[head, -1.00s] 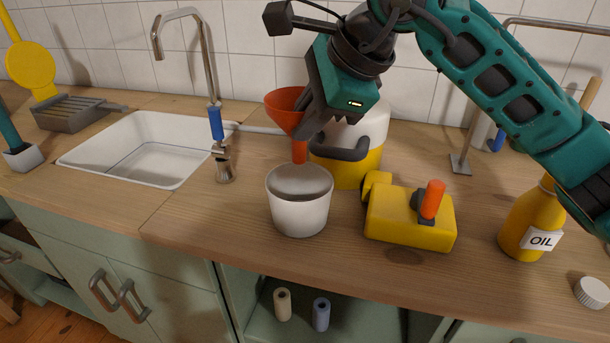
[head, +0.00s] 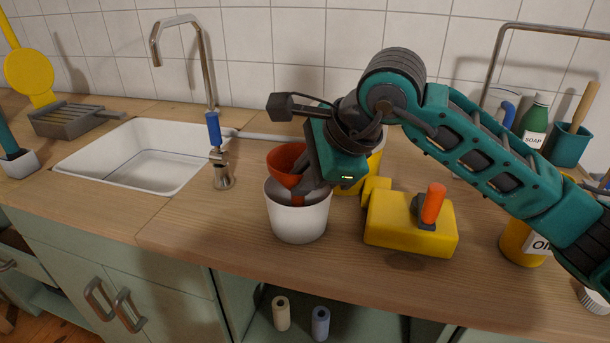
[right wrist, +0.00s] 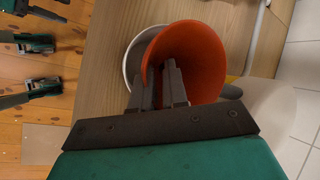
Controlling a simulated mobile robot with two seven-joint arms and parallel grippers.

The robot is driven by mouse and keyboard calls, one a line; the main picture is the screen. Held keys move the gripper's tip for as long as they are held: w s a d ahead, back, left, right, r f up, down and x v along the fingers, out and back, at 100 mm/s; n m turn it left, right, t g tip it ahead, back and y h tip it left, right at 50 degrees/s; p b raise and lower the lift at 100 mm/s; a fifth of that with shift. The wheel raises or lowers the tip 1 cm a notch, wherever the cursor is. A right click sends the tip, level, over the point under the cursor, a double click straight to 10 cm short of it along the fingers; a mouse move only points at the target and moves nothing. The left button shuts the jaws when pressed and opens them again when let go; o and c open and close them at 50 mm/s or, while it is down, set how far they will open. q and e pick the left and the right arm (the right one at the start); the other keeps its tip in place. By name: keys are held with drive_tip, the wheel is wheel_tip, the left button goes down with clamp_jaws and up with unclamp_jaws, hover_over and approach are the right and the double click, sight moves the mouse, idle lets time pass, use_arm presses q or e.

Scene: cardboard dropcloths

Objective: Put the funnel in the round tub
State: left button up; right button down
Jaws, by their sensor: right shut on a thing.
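The orange-red funnel (head: 286,163) is held at the white round tub (head: 298,220), its wide mouth above the rim and its lower part inside the tub's opening. My right gripper (head: 306,190) is shut on the funnel, with its fingers at the tub's rim level. In the right wrist view the funnel (right wrist: 200,58) covers much of the tub (right wrist: 136,50), and the fingers (right wrist: 166,82) lie against the funnel. The funnel's spout tip is hidden. My left gripper is not in view.
A yellow box-shaped thing with an orange handle (head: 405,222) stands right of the tub. A yellow and white container (head: 374,165) is behind my gripper. The sink (head: 140,155) and tap (head: 208,90) are left. An oil bottle (head: 522,240) is at right.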

drive_tip(key=shift+f, duration=0.35)
drive_tip(key=c, duration=1.1)
unclamp_jaws()
drive_tip(key=shift+c, duration=0.2)
drive_tip(key=shift+r, duration=0.1)
drive_tip(key=shift+r+p, duration=0.5)
drive_tip(key=shift+r, duration=0.1)
drive_tip(key=v, duration=1.1)
drive_tip(key=shift+s+d, duration=0.2)
drive_tip(key=shift+r, duration=0.1)
